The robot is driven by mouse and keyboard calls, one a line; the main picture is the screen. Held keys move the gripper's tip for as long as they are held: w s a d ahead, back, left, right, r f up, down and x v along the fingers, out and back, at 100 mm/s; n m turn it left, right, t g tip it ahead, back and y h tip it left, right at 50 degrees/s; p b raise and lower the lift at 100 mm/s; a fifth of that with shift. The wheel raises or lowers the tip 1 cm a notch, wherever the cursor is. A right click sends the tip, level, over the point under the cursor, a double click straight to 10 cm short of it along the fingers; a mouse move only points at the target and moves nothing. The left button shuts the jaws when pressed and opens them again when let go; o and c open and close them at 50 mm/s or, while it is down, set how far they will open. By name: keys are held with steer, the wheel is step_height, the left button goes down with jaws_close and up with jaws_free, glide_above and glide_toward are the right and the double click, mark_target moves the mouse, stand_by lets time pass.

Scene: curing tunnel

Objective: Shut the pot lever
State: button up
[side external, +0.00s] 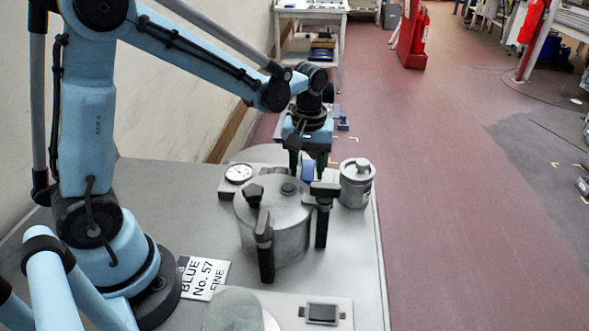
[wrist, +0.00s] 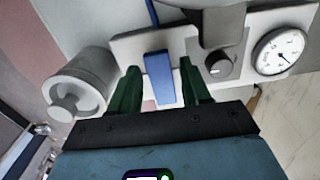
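A blue lever (wrist: 160,80) stands against a pale upright plate (wrist: 125,46) in the wrist view. Part of its blue also shows in the side view (side external: 308,171), behind the pot. My gripper (wrist: 162,94) is open, with one dark green finger on each side of the lever and gaps between. In the side view my gripper (side external: 308,163) points down just behind the pot. The grey metal pot (side external: 283,231) has a round lid and several black clamp handles (side external: 265,245). My gripper partly hides the lever's surroundings in the side view.
A grey lidded canister (side external: 356,184) stands right of my gripper, near the table's edge. A dial gauge (wrist: 279,51) and a black knob (wrist: 219,64) sit beside the lever. A lettered card (side external: 204,278) and a small panel (side external: 323,313) lie toward the front.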

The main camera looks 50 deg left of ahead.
mark_target(307, 174)
steer(key=shift+o, duration=0.4)
step_height(307, 174, up, 12)
stand_by(0.5)
